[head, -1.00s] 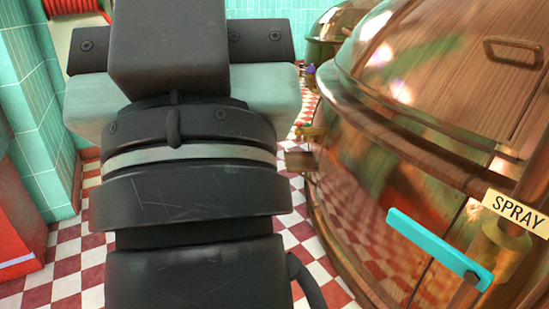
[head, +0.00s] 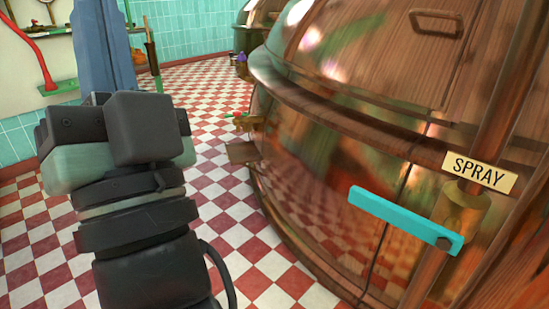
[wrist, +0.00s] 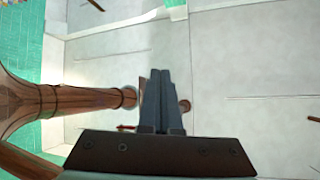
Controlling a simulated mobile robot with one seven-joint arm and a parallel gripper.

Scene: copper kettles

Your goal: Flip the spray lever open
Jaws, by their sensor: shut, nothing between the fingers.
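The turquoise spray lever (head: 400,218) is at the right of the head view, beside a copper kettle. It slants down to the right and joins a brass valve (head: 460,208) on a copper pipe at its right end. A cream label reading SPRAY (head: 480,173) sits just above the valve. My gripper (head: 92,45) is at the upper left, well apart from the lever, with its fingers pointing up in the picture. In the wrist view its fingers (wrist: 161,80) are together with nothing between them. The lever does not show in the wrist view.
The large copper kettle (head: 340,130) fills the right side, with a brown slab (head: 243,152) jutting from its left. A second kettle (head: 256,25) stands behind. Checkered floor (head: 215,95) lies open between my arm and the kettle. A red pipe (head: 32,50) is on the left wall.

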